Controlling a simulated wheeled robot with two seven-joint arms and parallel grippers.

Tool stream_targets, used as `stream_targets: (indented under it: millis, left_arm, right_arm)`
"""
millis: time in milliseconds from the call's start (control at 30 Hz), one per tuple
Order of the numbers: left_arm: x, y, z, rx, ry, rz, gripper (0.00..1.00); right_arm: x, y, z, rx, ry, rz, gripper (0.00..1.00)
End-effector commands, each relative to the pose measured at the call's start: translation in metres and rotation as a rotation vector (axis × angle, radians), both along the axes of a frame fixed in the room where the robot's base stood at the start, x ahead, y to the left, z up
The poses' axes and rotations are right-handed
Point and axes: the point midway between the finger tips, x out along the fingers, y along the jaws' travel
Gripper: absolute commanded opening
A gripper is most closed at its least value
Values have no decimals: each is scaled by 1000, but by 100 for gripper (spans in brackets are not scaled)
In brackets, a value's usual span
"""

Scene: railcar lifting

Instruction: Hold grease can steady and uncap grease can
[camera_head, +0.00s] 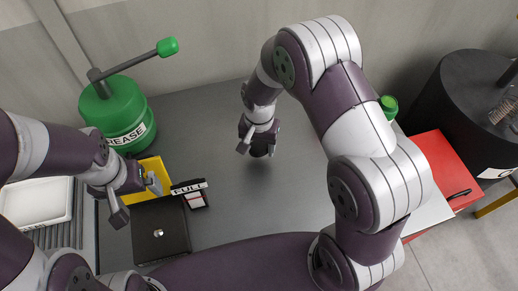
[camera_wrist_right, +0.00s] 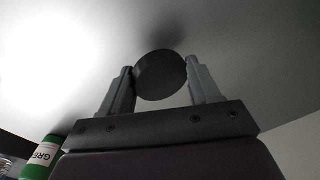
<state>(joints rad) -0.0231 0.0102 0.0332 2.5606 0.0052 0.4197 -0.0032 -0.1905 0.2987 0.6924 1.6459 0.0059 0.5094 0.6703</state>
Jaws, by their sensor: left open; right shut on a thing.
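The green grease can (camera_head: 112,112), with a white label reading "...REASE", stands upright at the back left of the grey table. A grey lever with a green knob rises from its top. A green can with a "GRE" label (camera_wrist_right: 42,155) also shows at the lower left of the right wrist view. My left gripper (camera_head: 136,198) is open and empty, in front of the can and apart from it. My right gripper (camera_head: 260,138) is shut on a dark round disc (camera_wrist_right: 160,75), apparently a cap, away from the can. The can's top opening cannot be made out.
A yellow bin (camera_head: 158,168) and a dark box (camera_head: 160,232) lie near my left gripper. A "FULL" sign (camera_head: 188,187) stands beside them. A white tray (camera_head: 38,203) is at left. A red box (camera_head: 440,165) and black drum (camera_head: 462,105) are at right. The middle table is clear.

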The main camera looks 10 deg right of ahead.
Motion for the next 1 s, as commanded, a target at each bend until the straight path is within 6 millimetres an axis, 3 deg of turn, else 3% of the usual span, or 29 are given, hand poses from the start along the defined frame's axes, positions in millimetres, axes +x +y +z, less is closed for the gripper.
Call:
stream_targets:
  millis: [200, 567, 600, 633, 1000]
  left_arm:
    - [0, 0, 7, 0, 0, 0, 100]
    - [0, 0, 3, 0, 0, 0, 100]
    - [0, 0, 4, 0, 0, 0, 100]
    - [0, 0, 4, 0, 0, 0, 100]
    - [0, 0, 6, 0, -1, 0, 100]
  right_arm:
    - [-1, 0, -33, -1, 3, 0, 25]
    - [0, 0, -39, 0, 1, 1, 25]
    - [0, 0, -38, 0, 1, 1, 75]
    - [0, 0, -38, 0, 1, 1, 84]
    - [1, 0, -30, 0, -1, 1, 88]
